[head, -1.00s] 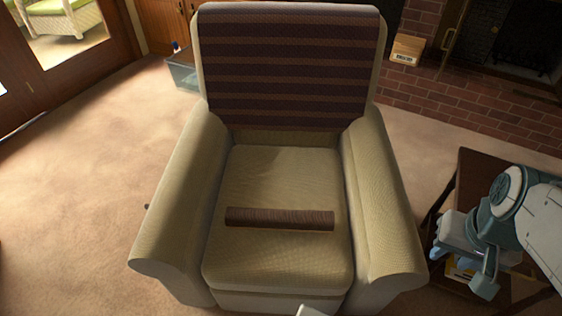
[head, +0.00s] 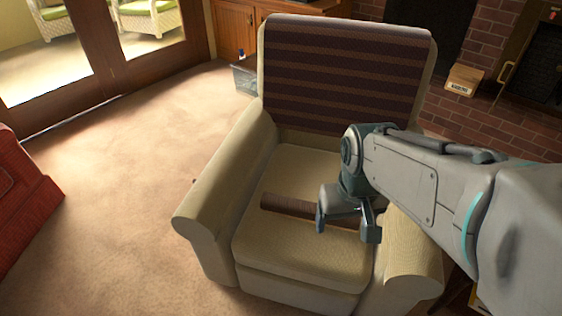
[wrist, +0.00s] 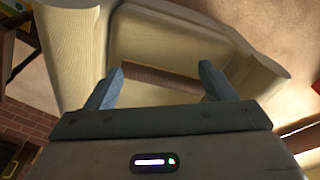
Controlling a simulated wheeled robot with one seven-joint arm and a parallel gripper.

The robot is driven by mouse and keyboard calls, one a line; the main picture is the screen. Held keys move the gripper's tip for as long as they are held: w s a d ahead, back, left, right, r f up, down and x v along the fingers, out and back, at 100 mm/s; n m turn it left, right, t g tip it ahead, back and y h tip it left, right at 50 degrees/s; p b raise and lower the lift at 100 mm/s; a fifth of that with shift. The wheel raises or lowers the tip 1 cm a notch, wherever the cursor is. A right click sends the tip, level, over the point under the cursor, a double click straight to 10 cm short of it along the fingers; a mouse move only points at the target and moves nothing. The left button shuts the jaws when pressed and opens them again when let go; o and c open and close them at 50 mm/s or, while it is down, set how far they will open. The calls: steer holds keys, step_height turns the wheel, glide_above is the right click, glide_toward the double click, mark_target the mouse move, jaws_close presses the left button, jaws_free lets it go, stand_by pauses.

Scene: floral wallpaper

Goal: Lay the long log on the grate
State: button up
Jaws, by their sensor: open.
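The long log (head: 292,207), a brown ridged cylinder, lies across the seat of a cream armchair (head: 306,255). Its right part is hidden behind my gripper in the head view. My gripper (head: 343,232) is open and empty above the right part of the seat. In the wrist view, the log (wrist: 160,82) shows beyond and between the two spread fingers of my gripper (wrist: 160,84), apart from them. The grate itself cannot be made out; a fireplace opening (head: 545,75) shows at the upper right.
The armchair's arms (head: 228,170) rise on both sides of the seat. A brick hearth (head: 500,122) with a cardboard box (head: 464,79) is behind at right. A red sofa (head: 22,200) stands at the left edge. Carpet (head: 130,170) is clear at left.

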steer(key=w+f+n+g+h+b, duration=0.1)
steer(key=w+f+n+b, duration=0.15)
steer(key=w, duration=0.45)
steer(key=n+g+h+b, duration=0.25)
steer(key=n+b, duration=0.25)
steer(key=n, duration=0.6)
glide_above(308, 205)
steer(key=w+a, duration=0.1)
steer(key=a, duration=0.4)
step_height(308, 205, down, 16)
steer(key=shift+h, duration=0.25)
steer(key=b+x, duration=0.2)
steer(key=x, duration=0.6)
steer(key=shift+w+d, duration=0.15)
steer(key=shift+d, duration=0.05)
steer(key=b+x, duration=0.2)
steer(key=x, duration=0.1)
steer(key=b+x, duration=0.1)
steer(key=x, duration=0.1)
steer(key=shift+w+d+f, duration=0.1)
steer(key=shift+w+f, duration=0.05)
steer(key=shift+w, duration=0.2)
steer(key=c, duration=1.5)
steer(key=shift+r, duration=0.25)
steer(key=shift+c, duration=0.8)
